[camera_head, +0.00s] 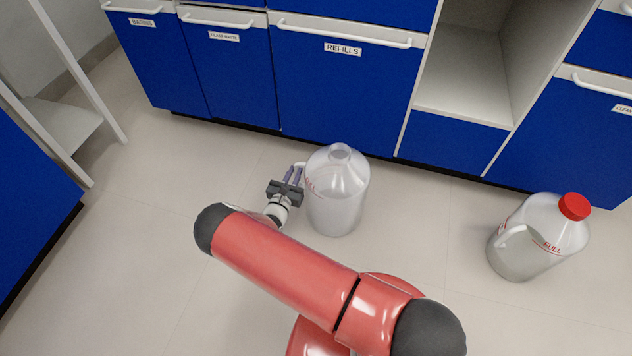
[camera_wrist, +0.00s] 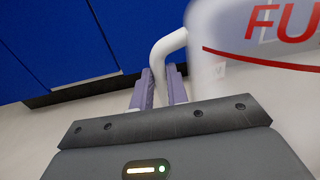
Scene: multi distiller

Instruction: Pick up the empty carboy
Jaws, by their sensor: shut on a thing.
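An uncapped, translucent carboy (camera_head: 338,205) with an open neck stands upright on the floor, or very close to it, in front of the "REFILLS" cabinet. My gripper (camera_head: 293,175) is at its left side, with the fingers shut on its white handle. In the wrist view, the handle (camera_wrist: 160,50) runs between the two purple fingers of my gripper (camera_wrist: 161,88). The carboy's wall (camera_wrist: 235,48) there shows red letters "FU", the rest cut off. A second carboy (camera_head: 535,240) with a red cap and the red word "FULL" stands at the right, apart from my gripper.
Blue cabinets with white handles, one labelled "REFILLS" (camera_head: 342,90), line the back. An open empty shelf bay (camera_head: 465,95) is right of it. A white frame (camera_head: 65,120) stands at the left. The floor between the two carboys is clear.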

